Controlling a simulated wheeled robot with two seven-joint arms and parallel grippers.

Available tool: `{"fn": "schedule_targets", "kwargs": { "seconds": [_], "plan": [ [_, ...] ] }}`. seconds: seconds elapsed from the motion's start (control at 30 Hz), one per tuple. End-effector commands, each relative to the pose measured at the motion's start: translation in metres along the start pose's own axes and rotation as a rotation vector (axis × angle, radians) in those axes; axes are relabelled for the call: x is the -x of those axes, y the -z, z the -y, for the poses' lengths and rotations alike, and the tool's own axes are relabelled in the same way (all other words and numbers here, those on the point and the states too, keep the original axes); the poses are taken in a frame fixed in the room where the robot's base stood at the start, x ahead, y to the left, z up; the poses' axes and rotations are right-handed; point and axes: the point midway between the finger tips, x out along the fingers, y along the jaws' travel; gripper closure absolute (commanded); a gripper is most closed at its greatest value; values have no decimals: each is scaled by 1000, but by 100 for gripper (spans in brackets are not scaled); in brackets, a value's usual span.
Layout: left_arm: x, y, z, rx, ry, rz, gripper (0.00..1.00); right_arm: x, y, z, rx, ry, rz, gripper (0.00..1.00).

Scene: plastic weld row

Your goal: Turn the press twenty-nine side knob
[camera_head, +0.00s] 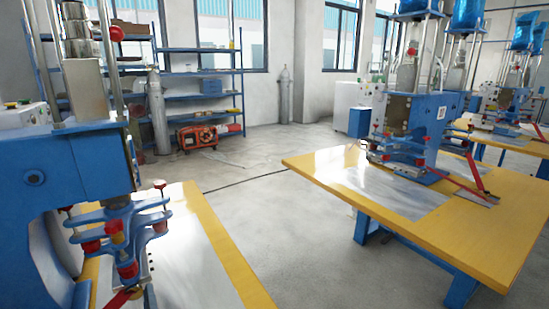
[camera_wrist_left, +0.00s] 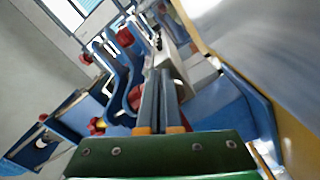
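A blue press (camera_head: 75,165) with several red knobs stands close on the left in the head view. One red knob (camera_head: 117,34) sits high on its right side. Blue arms with red fittings (camera_head: 115,228) hang low over its table. No number is readable, so I cannot tell which press is twenty-nine. In the left wrist view, my left gripper (camera_wrist_left: 158,72) has its two grey fingers nearly side by side, with nothing visible between them. Blue parts with red knobs (camera_wrist_left: 124,37) are beyond it; another red knob (camera_wrist_left: 138,97) shows beside the left finger. I cannot tell whether they touch. My right gripper is not visible.
A yellow-edged table (camera_head: 235,262) lies below the near press. A second table (camera_head: 470,235) carries another blue press (camera_head: 408,120) on the right. Open grey floor (camera_head: 270,220) lies between them. Blue shelves (camera_head: 200,95) and a red generator (camera_head: 197,137) stand at the back.

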Motion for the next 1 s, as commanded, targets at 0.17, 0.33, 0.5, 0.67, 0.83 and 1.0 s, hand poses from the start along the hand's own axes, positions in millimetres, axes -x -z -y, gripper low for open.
{"fn": "schedule_targets", "kwargs": {
  "seconds": [0.17,0.33,0.5,0.67,0.83,1.0],
  "plan": [
    [-1,2,-2,-1,0,-5,100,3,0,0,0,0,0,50],
    [-1,2,-1,-1,0,-5,100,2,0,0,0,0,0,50],
    [-1,2,-1,-1,0,-5,100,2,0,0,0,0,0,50],
    [-1,-2,-3,-1,0,-5,100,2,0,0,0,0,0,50],
    [8,-5,-6,-2,2,-2,100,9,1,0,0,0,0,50],
    [38,-5,-6,-2,3,0,100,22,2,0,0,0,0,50]
  ]
}}
